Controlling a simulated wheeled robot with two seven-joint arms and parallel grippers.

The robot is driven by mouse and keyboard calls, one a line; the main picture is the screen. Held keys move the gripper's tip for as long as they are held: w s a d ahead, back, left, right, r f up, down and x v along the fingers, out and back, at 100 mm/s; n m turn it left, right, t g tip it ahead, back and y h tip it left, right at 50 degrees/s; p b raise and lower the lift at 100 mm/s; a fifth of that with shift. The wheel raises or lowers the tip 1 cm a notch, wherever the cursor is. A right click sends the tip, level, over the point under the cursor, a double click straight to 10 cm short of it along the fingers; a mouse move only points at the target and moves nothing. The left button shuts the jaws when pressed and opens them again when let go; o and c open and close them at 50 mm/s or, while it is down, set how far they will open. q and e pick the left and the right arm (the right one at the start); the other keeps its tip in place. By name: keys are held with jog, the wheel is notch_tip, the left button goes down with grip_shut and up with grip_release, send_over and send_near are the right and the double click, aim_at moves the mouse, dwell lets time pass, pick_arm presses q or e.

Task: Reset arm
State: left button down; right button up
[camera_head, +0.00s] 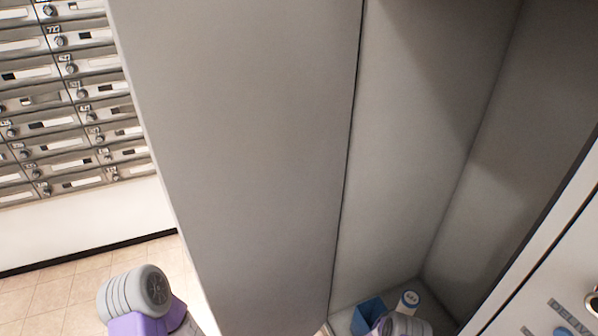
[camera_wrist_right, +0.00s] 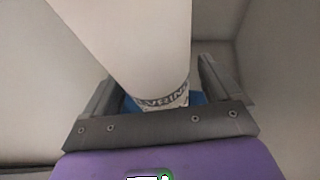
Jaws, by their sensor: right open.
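My right gripper (camera_wrist_right: 155,75) is open in the right wrist view, its two dark fingers spread to either side. A white, round-sided object (camera_wrist_right: 135,45) with dark lettering near its lower end shows large between the fingers; I cannot tell whether they touch it. A blue thing (camera_wrist_right: 199,98) shows partly behind it, mostly hidden. In the head view only grey and purple links of my arms show at the bottom, and neither gripper is visible there.
Numbered mailboxes (camera_head: 65,95) line the left wall. A metal-fronted panel (camera_head: 560,290) is at right.

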aim_at(402, 311)
jog(key=shift+w+a+r+p, duration=0.1)
jog(key=shift+w+r+p, duration=0.15)
jog(key=shift+r, duration=0.95)
jog(key=shift+w+d+r+p, duration=0.1)
jog(key=shift+w+r, duration=0.15)
jog(key=shift+r, duration=1)
jog(key=shift+w+a+r+p, duration=0.1)
jog(key=shift+w+r+p, duration=0.15)
jog(key=shift+r, duration=0.95)
jog(key=shift+f, duration=0.1)
